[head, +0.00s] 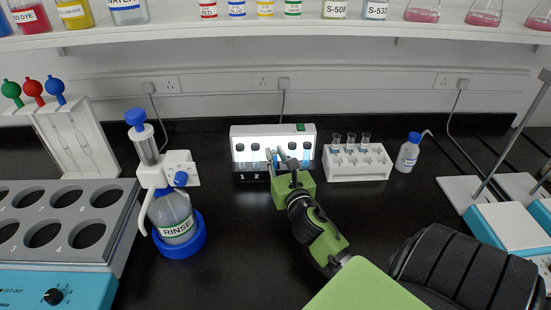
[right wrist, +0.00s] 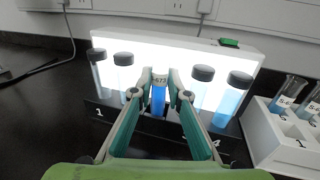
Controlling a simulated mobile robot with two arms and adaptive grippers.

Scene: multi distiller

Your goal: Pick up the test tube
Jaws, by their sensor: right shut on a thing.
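A test tube (right wrist: 159,96) with bright blue liquid and a pale, marked top stands upright between the fingers of my right gripper (right wrist: 160,93) in the right wrist view. The fingers are shut on it from both sides. It is in front of a lit white light box (right wrist: 178,38) with a numbered black base; I cannot tell whether it touches the base. In the head view my right gripper (head: 281,160) reaches the middle of the light box (head: 305,133) and mostly hides the tube. My left gripper is not in view.
Several black-capped vials (right wrist: 123,72) flank the held tube closely on both sides. A white rack with tubes (head: 357,164) stands to the right, beside a small blue-capped bottle (head: 408,152). A rinse bottle (head: 172,218) stands at left. A shelf (head: 330,27) runs above. The front counter is partly clear.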

